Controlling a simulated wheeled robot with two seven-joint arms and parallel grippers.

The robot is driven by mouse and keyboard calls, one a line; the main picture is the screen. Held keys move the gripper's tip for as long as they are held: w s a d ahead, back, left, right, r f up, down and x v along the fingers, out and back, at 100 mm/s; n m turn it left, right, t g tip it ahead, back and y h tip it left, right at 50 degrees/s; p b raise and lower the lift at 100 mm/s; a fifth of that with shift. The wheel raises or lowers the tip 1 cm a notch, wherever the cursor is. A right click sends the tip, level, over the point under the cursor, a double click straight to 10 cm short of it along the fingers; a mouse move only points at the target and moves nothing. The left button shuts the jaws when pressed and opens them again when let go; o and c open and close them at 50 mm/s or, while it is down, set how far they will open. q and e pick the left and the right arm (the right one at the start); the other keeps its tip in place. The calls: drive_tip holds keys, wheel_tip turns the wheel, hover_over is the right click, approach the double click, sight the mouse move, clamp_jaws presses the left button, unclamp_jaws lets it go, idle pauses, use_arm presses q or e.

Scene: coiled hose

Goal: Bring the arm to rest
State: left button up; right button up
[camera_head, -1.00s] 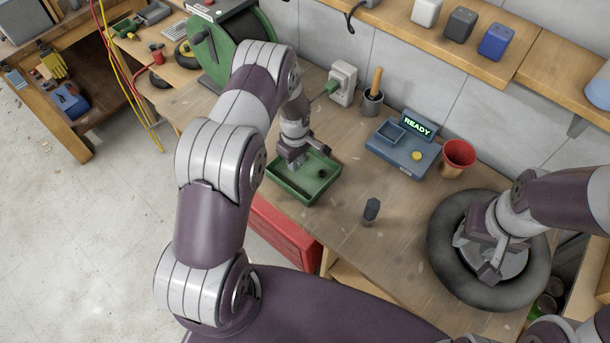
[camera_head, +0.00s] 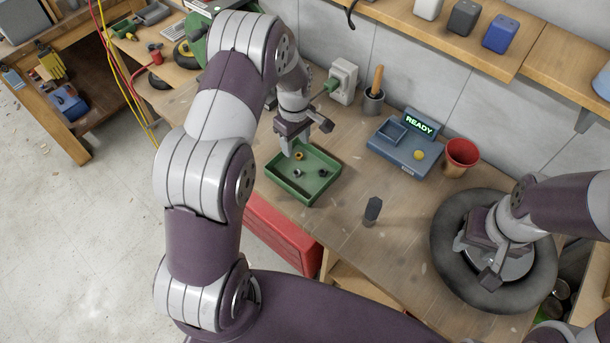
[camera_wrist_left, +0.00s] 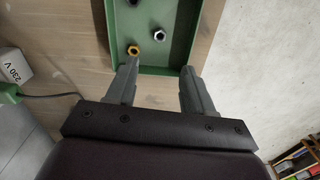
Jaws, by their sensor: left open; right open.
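My left gripper (camera_head: 303,140) is open and empty. It hangs above the far edge of a green tray (camera_head: 327,188) that holds a few small nuts. In the left wrist view its two fingers (camera_wrist_left: 158,85) are spread apart at the tray's near edge. A brass nut (camera_wrist_left: 133,50) and a silver nut (camera_wrist_left: 159,34) lie in the tray, with a dark one (camera_wrist_left: 132,3) beyond. My right gripper (camera_head: 490,262) is over the black tyre (camera_head: 446,268) at the right; it is open, and its fingertips are partly unclear.
A blue device with a READY display (camera_head: 419,122), a red cup (camera_head: 461,153), a pot with a wooden handle (camera_head: 373,102) and a grey socket box (camera_head: 344,80) stand along the wall. A small dark block (camera_head: 373,208) stands mid-bench. A green hose reel (camera_head: 197,45) is partly hidden behind my left arm.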

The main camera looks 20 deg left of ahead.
use_arm(q)
wheel_tip(320, 180, up, 4)
drive_tip(key=shift+r+b, duration=0.2)
drive_tip(key=shift+b, duration=0.15)
drive_tip(key=s+d+r+m+b, duration=0.1)
drive_tip(key=s+d+m+b, duration=0.1)
drive_tip(key=s+m, duration=0.4)
drive_tip(key=s+d+r+m+t+b, duration=0.1)
drive_tip(key=s+d+m+b, duration=0.1)
drive_tip(key=s+m, duration=0.5)
drive_tip(key=s+d, duration=0.1)
drive_tip(key=s, duration=0.5)
drive_tip(key=shift+r+b, duration=0.15)
drive_tip(key=shift+b, duration=0.2)
drive_tip(key=shift+s+d, duration=0.1)
idle(0.4)
